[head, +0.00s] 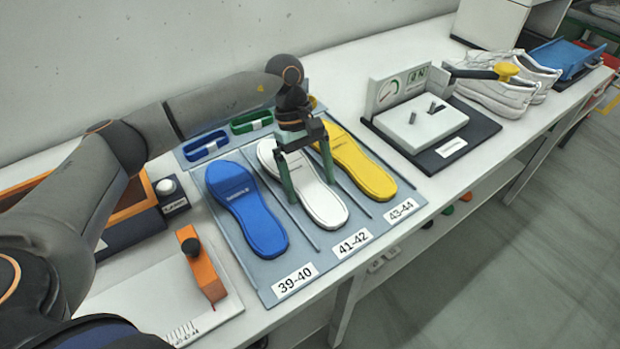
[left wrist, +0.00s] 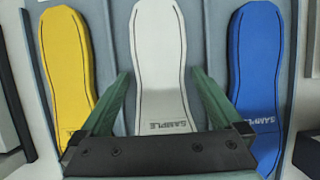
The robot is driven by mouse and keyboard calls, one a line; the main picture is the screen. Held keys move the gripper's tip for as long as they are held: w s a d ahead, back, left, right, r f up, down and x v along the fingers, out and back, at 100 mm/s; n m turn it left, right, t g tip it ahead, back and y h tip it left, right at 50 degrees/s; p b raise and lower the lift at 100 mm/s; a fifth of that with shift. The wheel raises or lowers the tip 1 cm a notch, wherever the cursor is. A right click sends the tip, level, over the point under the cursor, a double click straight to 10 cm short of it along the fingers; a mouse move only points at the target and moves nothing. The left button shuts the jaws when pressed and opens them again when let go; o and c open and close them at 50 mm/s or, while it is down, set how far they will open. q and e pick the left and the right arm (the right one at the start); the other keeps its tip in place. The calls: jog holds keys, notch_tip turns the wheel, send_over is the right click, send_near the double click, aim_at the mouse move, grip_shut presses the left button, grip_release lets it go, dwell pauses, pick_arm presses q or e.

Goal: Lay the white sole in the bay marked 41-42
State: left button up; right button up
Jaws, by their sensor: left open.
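The white sole (head: 322,204) lies flat in the middle bay of the blue-grey tray (head: 305,262), behind the label 41-42 (head: 353,243). It also shows in the middle of the left wrist view (left wrist: 158,50), with the word SAMPLE on it. My left gripper (head: 311,191) is open above it, its two green fingers pointing down, one towards each side of the sole. I cannot tell how high the fingertips are above the tray. My right gripper is not in view.
A blue sole (head: 243,205) lies in bay 39-40 and a yellow sole (head: 362,168) in bay 43-44, with thin dividers between. An orange block (head: 202,265) stands on a white board at left. A white press-like device (head: 423,122) and white shoes (head: 500,95) stand at right.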

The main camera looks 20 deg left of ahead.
pick_arm(q)
jog(key=v, duration=1.2)
jog(key=shift+r+b, duration=0.25)
jog(key=shift+b, duration=0.2)
